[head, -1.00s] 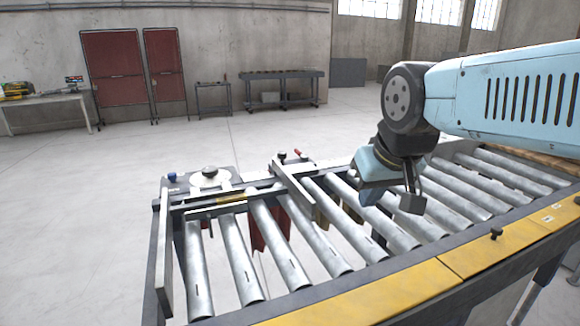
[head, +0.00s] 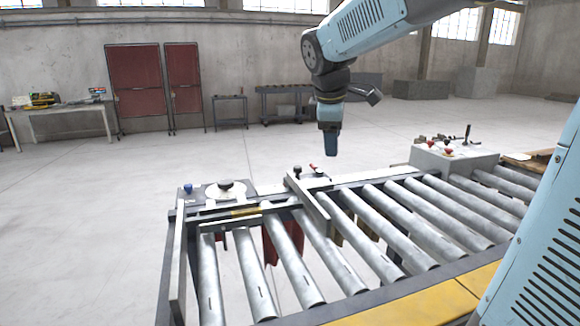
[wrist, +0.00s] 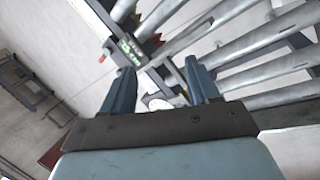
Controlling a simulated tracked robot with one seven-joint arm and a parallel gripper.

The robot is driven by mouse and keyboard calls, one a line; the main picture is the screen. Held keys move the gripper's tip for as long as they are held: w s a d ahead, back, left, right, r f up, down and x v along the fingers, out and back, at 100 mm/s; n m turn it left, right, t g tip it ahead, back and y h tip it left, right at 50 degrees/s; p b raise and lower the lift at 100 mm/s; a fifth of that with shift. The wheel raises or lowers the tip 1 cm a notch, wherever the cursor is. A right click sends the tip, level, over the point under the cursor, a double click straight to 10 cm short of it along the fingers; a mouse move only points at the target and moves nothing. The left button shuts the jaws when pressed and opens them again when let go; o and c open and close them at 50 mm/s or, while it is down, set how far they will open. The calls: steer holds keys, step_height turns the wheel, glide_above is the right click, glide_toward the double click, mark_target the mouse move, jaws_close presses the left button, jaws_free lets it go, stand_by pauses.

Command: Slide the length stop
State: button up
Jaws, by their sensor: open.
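The length stop (head: 309,198) is a grey metal plate lying across the rollers. At its far end is a carriage on the rail, with a black knob (head: 297,171) and a small red-tipped lever (head: 314,168). My gripper (head: 332,150) hangs pointing down, above and slightly right of that carriage in the head view, apart from it. In the wrist view its two blue fingers (wrist: 160,68) are spread with nothing between them.
The roller conveyor (head: 440,309) has a yellow front edge. A plate with a white disc and black knob (head: 226,186) sits at its far left. A grey control box with red knobs (head: 452,157) stands at the far right.

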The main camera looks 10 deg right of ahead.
steer(key=w+a+f+n, duration=0.1)
steer(key=w+a+n, duration=0.2)
steer(key=w+n, duration=0.8)
steer(key=n, duration=0.4)
glide_toward(297, 167)
steer(key=shift+g, duration=0.4)
steer(key=x, duration=0.9)
steer(key=shift+w+d+r, duration=0.1)
steer(key=shift+w, duration=0.25)
jaws_close()
